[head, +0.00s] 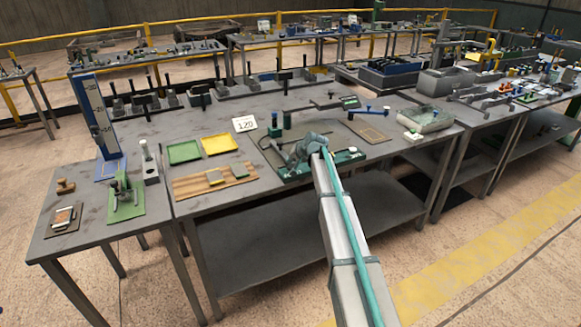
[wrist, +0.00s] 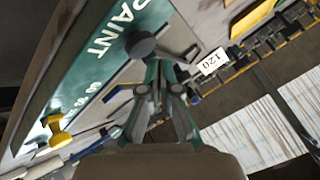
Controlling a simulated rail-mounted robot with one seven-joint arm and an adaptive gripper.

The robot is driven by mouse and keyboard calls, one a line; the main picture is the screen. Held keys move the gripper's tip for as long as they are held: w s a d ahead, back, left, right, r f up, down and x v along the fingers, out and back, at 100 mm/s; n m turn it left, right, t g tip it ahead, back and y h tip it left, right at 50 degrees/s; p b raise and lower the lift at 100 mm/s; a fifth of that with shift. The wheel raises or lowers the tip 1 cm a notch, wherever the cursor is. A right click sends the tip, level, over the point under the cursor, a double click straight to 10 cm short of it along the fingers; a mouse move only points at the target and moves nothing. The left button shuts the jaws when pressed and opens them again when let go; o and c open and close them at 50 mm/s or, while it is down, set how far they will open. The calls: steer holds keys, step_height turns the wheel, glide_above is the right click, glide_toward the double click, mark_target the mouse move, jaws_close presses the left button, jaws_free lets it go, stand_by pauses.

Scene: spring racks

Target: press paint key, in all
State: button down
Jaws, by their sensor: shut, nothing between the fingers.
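A green panel lettered PAINT (wrist: 85,65) fills the upper left of the wrist view. A dark grey round-headed key (wrist: 143,46) stands beside the word. The same green unit (head: 345,156) shows in the head view at the front edge of the middle table, partly hidden by my arm. My gripper (wrist: 163,66) is shut and empty, its tips just by the round key; I cannot tell whether they touch. In the head view my gripper (head: 290,150) is over the green unit, and the key cannot be made out there.
A yellow knob (wrist: 57,133) stands on the panel's lower left. A white card reading 120 (head: 244,123) stands behind the unit. Green (head: 184,152) and yellow (head: 218,145) trays and a wooden board (head: 190,187) lie to the left. A grey block (head: 424,119) is to the right.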

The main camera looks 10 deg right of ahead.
steer(key=shift+r+p, duration=0.85)
steer(key=shift+r, duration=1.7)
steer(key=shift+f, duration=0.1)
steer(key=s+f+n+g+h, duration=0.25)
steer(key=s+f+g, duration=0.55)
steer(key=s+f, duration=2.6)
steer(key=s+f+g, duration=0.2)
steer(key=s+f, duration=0.1)
steer(key=s, duration=1.2)
steer(key=s+f+n+g, duration=0.1)
steer(key=s+f+g, duration=0.2)
steer(key=s, duration=1.2)
steer(key=s+f+n+g, duration=0.1)
steer(key=s+f, duration=0.4)
steer(key=s, duration=1)
steer(key=shift+a+g+h, duration=0.2)
steer(key=shift+g+h, duration=0.25)
steer(key=shift+g, duration=0.25)
